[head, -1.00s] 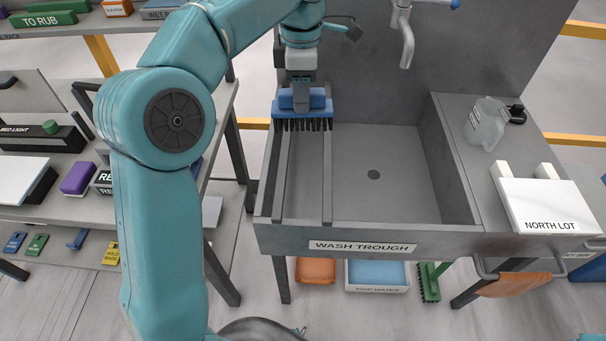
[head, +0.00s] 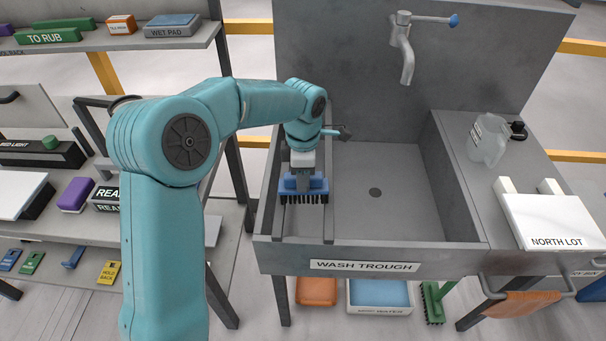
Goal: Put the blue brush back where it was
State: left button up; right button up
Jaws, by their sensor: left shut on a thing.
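The blue brush (head: 304,190) has a blue block with dark bristles pointing down. My left gripper (head: 302,172) is shut on its top. It holds the brush upright over the left part of the wash trough (head: 365,267), above the narrow rails there. I cannot tell whether the bristles touch the rails. My left arm comes in from the left and bends down to the brush. My right gripper is not in view.
A tap (head: 406,50) is on the trough's back wall. The basin floor right of the rails is bare. A clear jug (head: 487,140) and a white NORTH LOT board (head: 553,220) are on the right ledge. Shelves with blocks and labels stand at the left.

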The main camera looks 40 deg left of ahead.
pick_arm(q)
jog(key=shift+w, duration=0.1)
jog(key=shift+f, duration=0.15)
jog(key=shift+f, duration=0.1)
jog(key=o, duration=1)
notch_tip(320, 180, up, 16)
jog(key=shift+w+a+r+p, duration=0.2)
jog(key=shift+w+a+p, duration=0.1)
jog(key=shift+p, duration=0.15)
jog(key=shift+s, duration=0.1)
